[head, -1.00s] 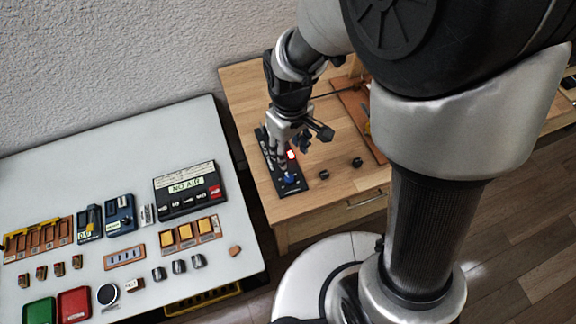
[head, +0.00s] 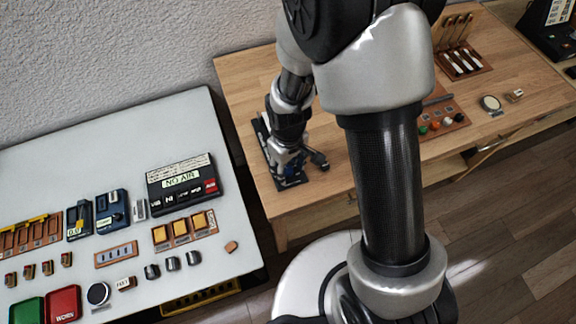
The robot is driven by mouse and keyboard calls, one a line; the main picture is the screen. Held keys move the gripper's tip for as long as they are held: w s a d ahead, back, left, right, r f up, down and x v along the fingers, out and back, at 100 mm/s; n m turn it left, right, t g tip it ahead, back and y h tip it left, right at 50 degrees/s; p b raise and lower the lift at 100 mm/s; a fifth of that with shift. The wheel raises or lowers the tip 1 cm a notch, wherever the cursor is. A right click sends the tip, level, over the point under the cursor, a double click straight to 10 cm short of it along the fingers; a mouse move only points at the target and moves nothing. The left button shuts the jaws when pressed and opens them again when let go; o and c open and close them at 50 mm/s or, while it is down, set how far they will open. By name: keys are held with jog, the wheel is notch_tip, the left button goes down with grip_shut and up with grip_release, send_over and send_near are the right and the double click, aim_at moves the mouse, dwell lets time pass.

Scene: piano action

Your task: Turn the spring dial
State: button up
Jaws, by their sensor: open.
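A narrow black panel (head: 260,132) lies on the wooden table near its left edge. My gripper (head: 288,170) points down over the near part of this panel. My gripper is open, but its fingertips are small and dark here, and I cannot tell whether they touch anything. No dial shows clearly on the panel; my gripper and wrist hide most of its middle and near end.
The wooden table (head: 238,92) is clear left of the panel. A white table (head: 120,130) at left holds a black "NO AIR" box (head: 183,182) and several small trays. Colored knobs (head: 447,121) and a tool rack (head: 464,66) stand at right, beyond my arm.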

aim_at(288, 169)
jog(key=shift+c, duration=0.4)
grip_shut()
jog(key=shift+m, duration=1.4)
jog(key=shift+o, duration=0.4)
grip_release()
jog(key=shift+r, duration=0.15)
notch_tip(288, 169, up, 12)
